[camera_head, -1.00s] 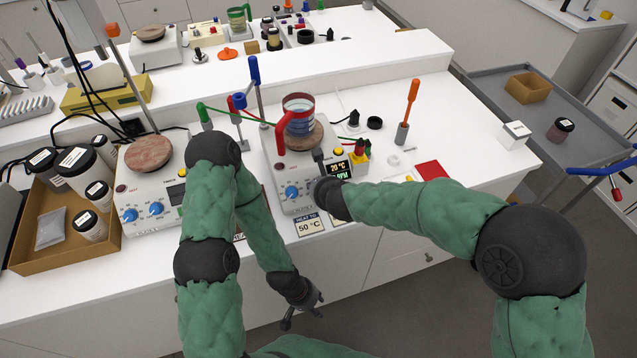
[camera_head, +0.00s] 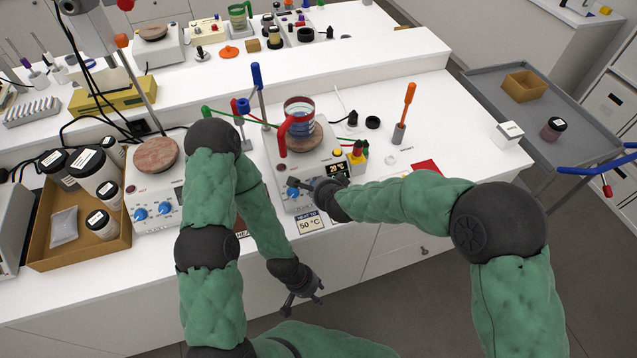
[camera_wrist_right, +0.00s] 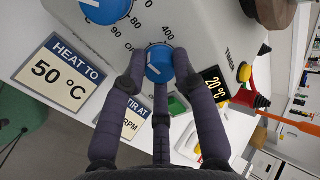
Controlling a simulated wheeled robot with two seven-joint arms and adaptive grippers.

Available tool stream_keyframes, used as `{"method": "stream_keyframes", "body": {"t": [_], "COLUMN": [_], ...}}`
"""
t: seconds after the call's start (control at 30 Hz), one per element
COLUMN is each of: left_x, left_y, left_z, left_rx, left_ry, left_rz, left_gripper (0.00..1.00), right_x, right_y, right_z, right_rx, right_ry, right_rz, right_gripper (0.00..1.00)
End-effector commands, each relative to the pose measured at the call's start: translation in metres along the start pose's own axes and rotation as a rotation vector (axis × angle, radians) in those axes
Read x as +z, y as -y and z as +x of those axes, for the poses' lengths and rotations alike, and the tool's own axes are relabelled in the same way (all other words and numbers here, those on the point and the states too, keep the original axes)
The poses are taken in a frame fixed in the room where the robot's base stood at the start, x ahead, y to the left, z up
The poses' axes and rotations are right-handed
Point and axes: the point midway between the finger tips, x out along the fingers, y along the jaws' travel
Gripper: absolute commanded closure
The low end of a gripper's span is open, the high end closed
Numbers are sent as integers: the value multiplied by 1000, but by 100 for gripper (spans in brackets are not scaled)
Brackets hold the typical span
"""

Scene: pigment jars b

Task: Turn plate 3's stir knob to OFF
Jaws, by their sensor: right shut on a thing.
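The hot plate (camera_head: 283,160) with the beaker on top stands at the middle of the bench; its plate number is not readable. Its left blue knob (camera_head: 293,190) shows in the head view and, partly cut off, in the right wrist view (camera_wrist_right: 105,8). The other blue knob (camera_wrist_right: 158,62), above the stir card (camera_wrist_right: 124,122), has my right gripper's (camera_wrist_right: 157,72) fingers closed around it. My left gripper (camera_head: 303,297) hangs empty with spread fingers in front of the bench.
A red-handled beaker (camera_head: 299,116) stands on the plate top. A "50 °C" card (camera_head: 310,223) lies in front. Another hot plate (camera_head: 157,195) and a box of jars (camera_head: 45,245) are left. A red pad (camera_head: 427,166) and orange-handled tool (camera_head: 405,112) are right.

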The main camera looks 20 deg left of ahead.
Motion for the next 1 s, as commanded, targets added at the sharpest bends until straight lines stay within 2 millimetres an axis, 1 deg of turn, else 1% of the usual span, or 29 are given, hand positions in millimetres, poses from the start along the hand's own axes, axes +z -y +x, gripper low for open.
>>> {"method": "stream_keyframes", "body": {"t": [0.03,0.2,0.5,0.73,1.0], "left_x": [0,1,1,1,1], "left_y": [-2,-6,-10,-11,-11], "left_z": [-6,-15,-27,-31,-31], "left_rx": [0,0,0,0,0], "left_ry": [0,0,0,0,0], "left_rz": [0,0,0,0,0], "left_gripper": [60,60,60,60,60], "right_x": [0,0,0,0,0], "right_y": [3,3,2,1,1], "right_z": [-2,-2,-1,0,0], "right_rx": [-1,-2,-3,-3,-3], "right_ry": [0,0,-1,0,0], "right_rz": [-42,-186,-369,-438,-458], "right_gripper": [100,100,100,100,100]}}
